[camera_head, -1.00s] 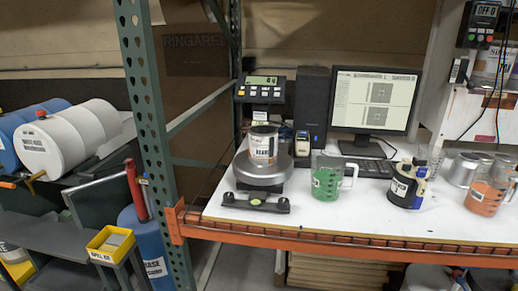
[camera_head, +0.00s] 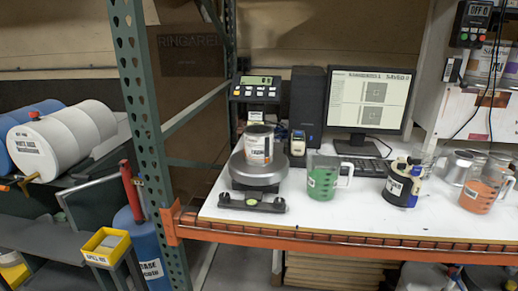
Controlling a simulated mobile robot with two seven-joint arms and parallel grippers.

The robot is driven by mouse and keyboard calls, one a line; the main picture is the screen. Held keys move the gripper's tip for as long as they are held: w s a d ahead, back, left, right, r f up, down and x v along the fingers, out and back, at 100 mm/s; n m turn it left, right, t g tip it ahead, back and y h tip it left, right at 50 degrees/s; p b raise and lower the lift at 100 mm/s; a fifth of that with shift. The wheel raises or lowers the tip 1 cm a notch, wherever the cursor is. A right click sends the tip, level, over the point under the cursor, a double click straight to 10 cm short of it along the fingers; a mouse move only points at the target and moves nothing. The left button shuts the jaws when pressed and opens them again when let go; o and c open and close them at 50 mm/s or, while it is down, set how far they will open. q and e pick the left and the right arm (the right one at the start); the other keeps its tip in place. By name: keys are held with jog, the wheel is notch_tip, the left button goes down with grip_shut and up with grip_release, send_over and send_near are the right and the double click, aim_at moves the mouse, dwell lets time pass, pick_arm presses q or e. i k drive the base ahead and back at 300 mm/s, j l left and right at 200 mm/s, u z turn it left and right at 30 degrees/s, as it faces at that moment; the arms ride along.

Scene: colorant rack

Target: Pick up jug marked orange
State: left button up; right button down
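The orange jug (camera_head: 480,192) is a clear measuring jug with orange contents. It stands upright at the right end of the white bench, and its right side is close to the picture edge. A green jug (camera_head: 322,178) with a clear handle stands near the middle of the bench. A dark blue jug (camera_head: 401,186) with a white label stands between these two. Neither of my grippers shows in the head view.
A scale (camera_head: 258,168) with a labelled can (camera_head: 259,146) on it stands at the left of the bench (camera_head: 350,215). Metal cups (camera_head: 457,168) stand behind the orange jug. A monitor (camera_head: 368,100) is at the back. An orange rail (camera_head: 330,246) runs along the front edge.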

aim_at(483, 183)
jog(key=z, duration=1.5)
jog(key=i+l+u, duration=0.1)
jog(key=i+l, duration=0.4)
jog(key=l, duration=0.25)
jog(key=i+l+u, duration=0.15)
jog(key=l, duration=0.2)
jog(key=i+l, duration=0.3)
jog(key=i+l+u, duration=0.15)
jog(key=l, duration=0.35)
jog(key=i+l+u, duration=0.1)
jog(key=i+l, duration=0.15)
jog(key=l, duration=0.2)
jog(key=i+l, duration=0.15)
jog(key=l, duration=0.25)
jog(key=i+l+u, duration=0.15)
jog(key=l, duration=0.3)
